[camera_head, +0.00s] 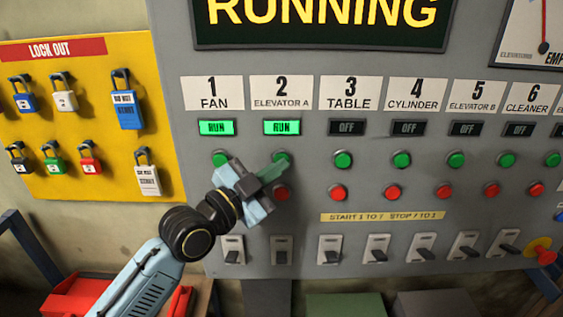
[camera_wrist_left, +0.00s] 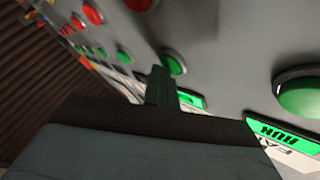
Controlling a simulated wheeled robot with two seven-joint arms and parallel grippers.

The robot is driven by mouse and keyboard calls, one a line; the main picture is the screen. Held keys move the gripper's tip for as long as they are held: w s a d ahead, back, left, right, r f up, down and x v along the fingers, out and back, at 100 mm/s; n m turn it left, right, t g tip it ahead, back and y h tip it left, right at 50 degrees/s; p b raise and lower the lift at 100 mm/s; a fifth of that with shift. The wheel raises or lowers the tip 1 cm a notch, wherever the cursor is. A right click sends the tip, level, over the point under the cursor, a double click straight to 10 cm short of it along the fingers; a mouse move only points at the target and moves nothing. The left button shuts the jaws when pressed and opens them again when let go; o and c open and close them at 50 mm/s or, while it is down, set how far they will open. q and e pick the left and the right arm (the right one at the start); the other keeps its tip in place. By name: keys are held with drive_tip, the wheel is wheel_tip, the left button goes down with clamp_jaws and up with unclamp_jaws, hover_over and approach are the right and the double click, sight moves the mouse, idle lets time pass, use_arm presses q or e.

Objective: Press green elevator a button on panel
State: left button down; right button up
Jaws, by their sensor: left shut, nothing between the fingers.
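The grey control panel (camera_head: 420,225) has a row of green buttons. The green Elevator A button (camera_head: 281,156) sits under label 2 and its lit green RUN sign (camera_head: 282,127). My left gripper (camera_head: 273,171) is shut and empty, its fingertips at the lower left edge of that button and partly covering it. In the left wrist view, the fingertips (camera_wrist_left: 161,84) are beside a green button (camera_wrist_left: 173,64), which appears to be the Elevator A one. I cannot tell if they touch. My right gripper is not in view.
The green Fan button (camera_head: 220,158) is just left, near my gripper; its RUN sign is lit too. A red button (camera_head: 281,193) sits below Elevator A. Switches (camera_head: 331,249) line the bottom. A yellow lockout board (camera_head: 110,85) with padlocks hangs on the left.

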use_arm(q)
drive_tip(key=shift+s, duration=0.15)
drive_tip(key=shift+s+p, duration=0.65)
drive_tip(key=shift+s, duration=0.1)
drive_tip(key=s+p, duration=0.3)
drive_tip(key=s, duration=0.2)
drive_tip(key=shift+f, duration=0.1)
idle(0.6)
